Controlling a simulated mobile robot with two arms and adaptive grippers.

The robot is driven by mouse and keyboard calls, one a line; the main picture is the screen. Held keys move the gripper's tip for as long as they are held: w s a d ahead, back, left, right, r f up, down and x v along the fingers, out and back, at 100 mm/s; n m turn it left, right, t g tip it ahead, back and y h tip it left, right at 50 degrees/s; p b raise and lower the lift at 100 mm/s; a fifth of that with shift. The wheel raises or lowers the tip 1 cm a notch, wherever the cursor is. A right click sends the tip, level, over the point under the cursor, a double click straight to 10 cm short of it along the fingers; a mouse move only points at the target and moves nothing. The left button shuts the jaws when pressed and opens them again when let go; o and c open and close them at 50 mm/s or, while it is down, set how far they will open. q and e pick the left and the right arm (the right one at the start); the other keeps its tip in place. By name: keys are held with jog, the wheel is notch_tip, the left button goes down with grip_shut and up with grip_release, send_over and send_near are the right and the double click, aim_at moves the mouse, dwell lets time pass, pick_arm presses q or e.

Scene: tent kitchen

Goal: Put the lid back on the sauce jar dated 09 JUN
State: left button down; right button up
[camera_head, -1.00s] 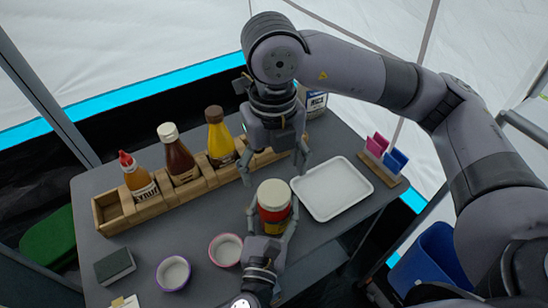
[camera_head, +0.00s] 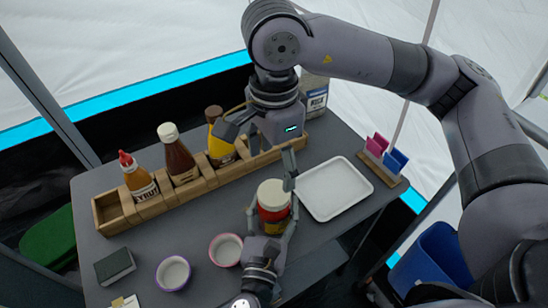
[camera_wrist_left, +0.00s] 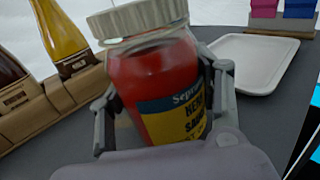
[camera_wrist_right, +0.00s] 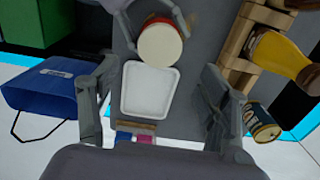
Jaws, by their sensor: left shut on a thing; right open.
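A red sauce jar (camera_head: 273,215) with a blue and yellow label stands on the grey table. A cream lid (camera_head: 273,192) sits on its mouth; it also shows in the left wrist view (camera_wrist_left: 138,18). I cannot tell whether it is fully seated. My left gripper (camera_head: 269,218) is shut around the jar's sides, below the lid. The label (camera_wrist_left: 180,112) is partly readable, but I see no 09 JUN date. My right gripper (camera_head: 263,150) is open and empty, above and behind the jar. In the right wrist view the lid's top (camera_wrist_right: 160,44) lies beyond the open fingers.
A white tray (camera_head: 335,190) stands right of the jar. A wooden rack (camera_head: 148,208) with several bottles is behind left. Two small bowls (camera_head: 173,273) (camera_head: 226,250) and a dark block (camera_head: 115,267) are at front left. A pink and blue holder (camera_head: 384,158) is at right.

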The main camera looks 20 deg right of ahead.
aim_at(274, 192)
jog(key=shift+f, duration=0.1)
dwell(0.3)
jog(key=shift+f, duration=3.95)
jog(key=c, duration=1.2)
jog(key=shift+m, duration=0.7)
jog(key=o, duration=1.3)
jog(key=shift+o, duration=0.2)
notch_tip(274, 192, up, 12)
